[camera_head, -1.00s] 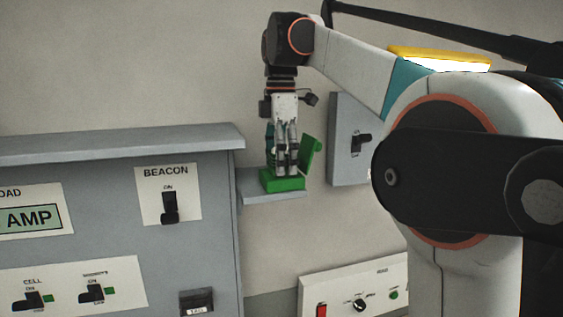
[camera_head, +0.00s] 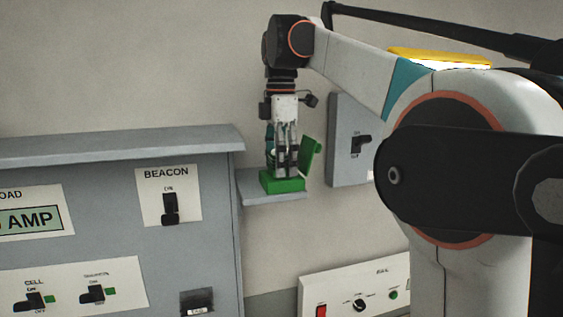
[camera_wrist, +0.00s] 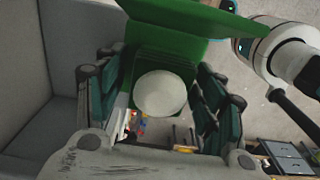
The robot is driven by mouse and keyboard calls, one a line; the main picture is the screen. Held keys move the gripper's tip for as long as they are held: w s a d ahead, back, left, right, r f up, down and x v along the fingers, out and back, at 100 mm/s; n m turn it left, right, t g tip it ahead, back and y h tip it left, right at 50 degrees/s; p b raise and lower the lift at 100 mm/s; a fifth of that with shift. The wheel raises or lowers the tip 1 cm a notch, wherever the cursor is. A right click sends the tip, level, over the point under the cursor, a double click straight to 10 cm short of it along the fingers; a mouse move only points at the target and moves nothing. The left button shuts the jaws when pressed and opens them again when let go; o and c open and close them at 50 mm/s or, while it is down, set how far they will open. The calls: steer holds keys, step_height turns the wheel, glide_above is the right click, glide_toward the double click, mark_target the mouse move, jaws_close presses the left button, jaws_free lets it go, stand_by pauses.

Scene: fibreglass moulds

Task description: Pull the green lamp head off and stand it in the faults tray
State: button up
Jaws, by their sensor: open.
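A green piece (camera_head: 283,183) with a raised, tilted green flap sits on a small grey shelf beside the cabinet. In the wrist view this green piece (camera_wrist: 165,40) shows a round pale disc (camera_wrist: 160,93) between my fingers. I take it for the green lamp head, but cannot tell for sure. My gripper (camera_head: 286,165) points down over it, fingers low by its body. In the wrist view my open gripper (camera_wrist: 165,85) has a finger on either side of the disc. The fingers partly hide the piece in the head view. I cannot make out a faults tray.
The grey cabinet (camera_head: 100,235) with a BEACON switch (camera_head: 170,208) stands left of the shelf (camera_head: 258,192). A grey wall box (camera_head: 347,140) with a black switch is close on the right. A white panel (camera_head: 330,288) with controls is below. The wall above is clear.

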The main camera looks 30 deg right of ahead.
steer(key=shift+c, duration=0.5)
steer(key=c, duration=1.3)
steer(key=shift+r, duration=0.15)
steer(key=shift+r+p, duration=2.55)
steer(key=shift+r, duration=0.35)
